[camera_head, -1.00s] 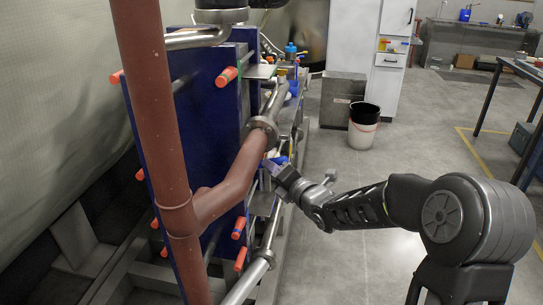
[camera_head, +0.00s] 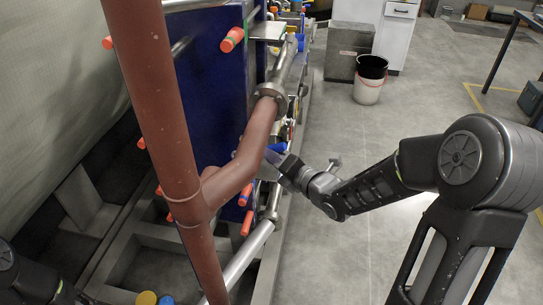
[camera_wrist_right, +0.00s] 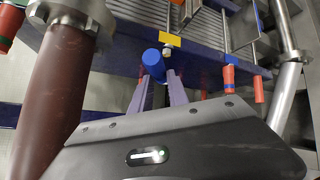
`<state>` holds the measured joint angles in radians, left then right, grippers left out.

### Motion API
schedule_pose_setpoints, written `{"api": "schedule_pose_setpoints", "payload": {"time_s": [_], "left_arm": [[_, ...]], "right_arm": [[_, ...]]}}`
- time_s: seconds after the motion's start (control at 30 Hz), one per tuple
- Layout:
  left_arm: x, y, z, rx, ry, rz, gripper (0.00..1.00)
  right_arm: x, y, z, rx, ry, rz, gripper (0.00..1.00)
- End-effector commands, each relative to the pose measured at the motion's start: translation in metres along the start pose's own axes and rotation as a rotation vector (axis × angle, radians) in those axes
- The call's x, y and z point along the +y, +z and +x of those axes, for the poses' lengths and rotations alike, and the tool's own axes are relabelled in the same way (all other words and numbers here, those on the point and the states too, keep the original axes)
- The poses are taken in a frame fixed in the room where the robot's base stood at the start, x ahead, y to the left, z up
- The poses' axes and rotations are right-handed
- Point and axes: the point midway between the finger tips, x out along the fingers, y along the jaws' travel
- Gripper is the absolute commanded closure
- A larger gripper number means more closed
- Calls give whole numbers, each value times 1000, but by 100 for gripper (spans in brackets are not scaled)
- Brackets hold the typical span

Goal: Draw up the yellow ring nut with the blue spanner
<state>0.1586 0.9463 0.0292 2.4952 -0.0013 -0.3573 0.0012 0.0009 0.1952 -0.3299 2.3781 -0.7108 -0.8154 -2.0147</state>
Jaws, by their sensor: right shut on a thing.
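My right gripper (camera_head: 280,160) reaches in from the right to the side of the blue panel, just below the red-brown pipe's flange. It is shut on a blue piece, seemingly the blue spanner (camera_head: 277,147). In the right wrist view a blue round end (camera_wrist_right: 151,57) shows at the fingertips (camera_wrist_right: 158,80); the rest of the spanner is hidden. I cannot make out the yellow ring nut for certain. A flat yellow patch (camera_wrist_right: 169,39) shows just beyond the blue end. Only a dark part of my left arm shows at the lower left; its gripper is out of view.
A red-brown pipe (camera_head: 160,110) with a branch stands in front of the blue panel (camera_head: 219,85). Orange-capped rods (camera_head: 232,39) stick out of the panel. A steel pipe (camera_head: 246,252) runs below. A bucket (camera_head: 369,80) stands behind; the floor (camera_head: 330,240) is clear.

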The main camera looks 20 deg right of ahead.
Motion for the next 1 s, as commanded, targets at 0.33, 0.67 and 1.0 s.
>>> {"api": "schedule_pose_setpoints", "payload": {"time_s": [0.33, 0.67, 1.0], "left_arm": [[-1, 0, 3, 0, 0, 0, 64], [-4, 0, 10, 0, 0, 0, 64], [-4, 0, 11, 1, 0, 0, 64]], "right_arm": [[-5, 11, 10, 43, 5, 19, 100], [-11, 33, 31, 44, 5, 19, 100], [-13, 43, 38, 43, 6, 19, 100]]}}
